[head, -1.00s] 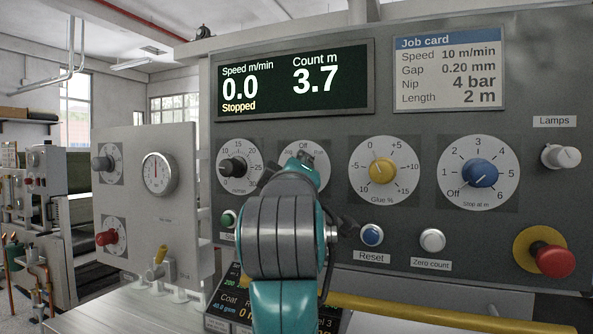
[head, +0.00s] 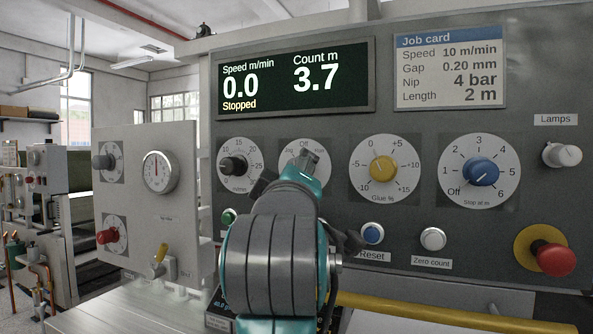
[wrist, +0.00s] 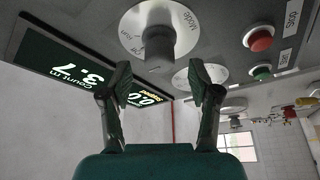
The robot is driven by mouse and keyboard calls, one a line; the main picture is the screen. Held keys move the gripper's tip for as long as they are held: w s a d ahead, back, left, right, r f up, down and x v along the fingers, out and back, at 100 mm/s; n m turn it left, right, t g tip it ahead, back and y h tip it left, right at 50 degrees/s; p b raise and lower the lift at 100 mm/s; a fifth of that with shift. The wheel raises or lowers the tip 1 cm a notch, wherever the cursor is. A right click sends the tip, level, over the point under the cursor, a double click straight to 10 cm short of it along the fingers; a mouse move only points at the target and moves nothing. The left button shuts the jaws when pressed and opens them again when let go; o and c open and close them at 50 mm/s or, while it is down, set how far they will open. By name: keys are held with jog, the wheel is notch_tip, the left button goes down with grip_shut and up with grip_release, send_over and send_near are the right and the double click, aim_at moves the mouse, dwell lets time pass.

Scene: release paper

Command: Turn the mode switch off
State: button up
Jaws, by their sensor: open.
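The mode switch is a round white dial (head: 303,147) with a dark grey knob. In the head view, Jog, Off and Run show along the dial's top, but my arm hides its lower part and the knob. In the wrist view, the knob (wrist: 160,47) sticks out from its dial (wrist: 132,28). Which mark the knob points to cannot be told. My gripper (wrist: 161,85) is open and empty. Its two fingers stand apart to either side of the knob in the picture, with the tips just below it; no contact is visible.
Speed (head: 233,166), glue (head: 382,169) and stop-at (head: 482,172) dials share the panel. A red button (wrist: 259,39) and a green button (wrist: 262,73) sit near the mode dial. A yellow bar (head: 440,308) runs below. The display (head: 295,80) reads Stopped.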

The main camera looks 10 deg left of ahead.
jog(key=v, duration=0.7)
jog(key=shift+s, duration=0.3)
jog(key=shift+f, duration=0.1)
